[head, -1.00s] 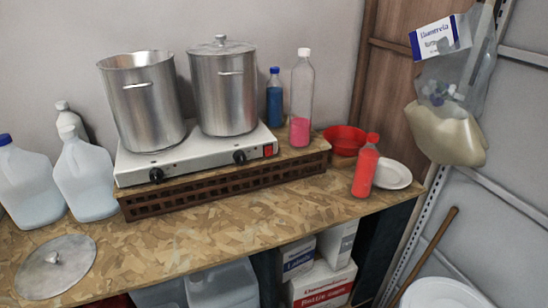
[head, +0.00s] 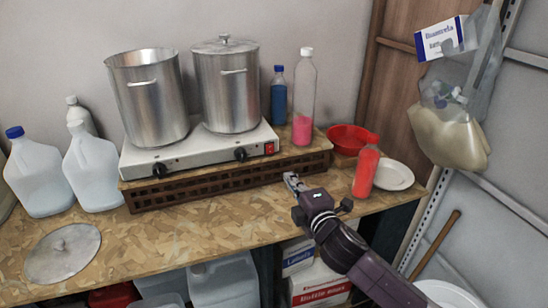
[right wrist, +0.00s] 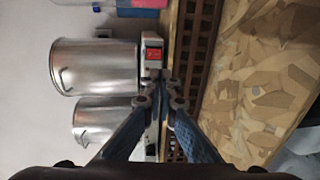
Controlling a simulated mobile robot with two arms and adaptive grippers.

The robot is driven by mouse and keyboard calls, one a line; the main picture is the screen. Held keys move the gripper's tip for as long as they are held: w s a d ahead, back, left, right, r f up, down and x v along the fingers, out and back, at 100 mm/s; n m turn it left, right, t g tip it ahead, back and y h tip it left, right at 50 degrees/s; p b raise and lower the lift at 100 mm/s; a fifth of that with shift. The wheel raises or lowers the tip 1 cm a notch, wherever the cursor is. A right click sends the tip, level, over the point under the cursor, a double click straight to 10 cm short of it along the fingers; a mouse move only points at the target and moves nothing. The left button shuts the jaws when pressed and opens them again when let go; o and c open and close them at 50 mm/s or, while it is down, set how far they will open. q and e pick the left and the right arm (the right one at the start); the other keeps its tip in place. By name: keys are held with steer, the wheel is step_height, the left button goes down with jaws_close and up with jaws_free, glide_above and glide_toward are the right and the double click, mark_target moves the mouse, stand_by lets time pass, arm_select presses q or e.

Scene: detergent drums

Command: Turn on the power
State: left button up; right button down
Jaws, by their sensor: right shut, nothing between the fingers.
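The red power switch (head: 269,148) sits at the right end of the front face of a white two-burner hot plate (head: 200,156). It also shows large in the right wrist view (right wrist: 153,55), just beyond my fingers. My right gripper (head: 290,179) is shut and empty, with its tips pointing toward the hot plate. In the head view the tips are below and slightly right of the switch, in front of the wooden stand; I see no contact. In the right wrist view its closed fingertips (right wrist: 160,82) appear beside the switch. My left gripper is not in view.
Two metal pots (head: 150,98) (head: 228,88) stand on the hot plate, which rests on a slotted wooden stand (head: 210,183). A red bottle (head: 366,172), a white plate (head: 393,175) and a red bowl (head: 345,139) are to the right. Jugs (head: 33,178) and a lid (head: 62,254) are left.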

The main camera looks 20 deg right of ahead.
stand_by(0.3)
steer(key=p, duration=0.3)
glide_toward(271, 153)
steer(key=w, duration=0.5)
steer(key=shift+w+a+f, duration=0.15)
steer(key=shift+w+f, duration=0.05)
steer(key=shift+f, duration=0.05)
steer(key=shift+w+f+p, duration=0.2)
steer(key=shift+w+p, duration=0.15)
steer(key=shift+w, duration=0.4)
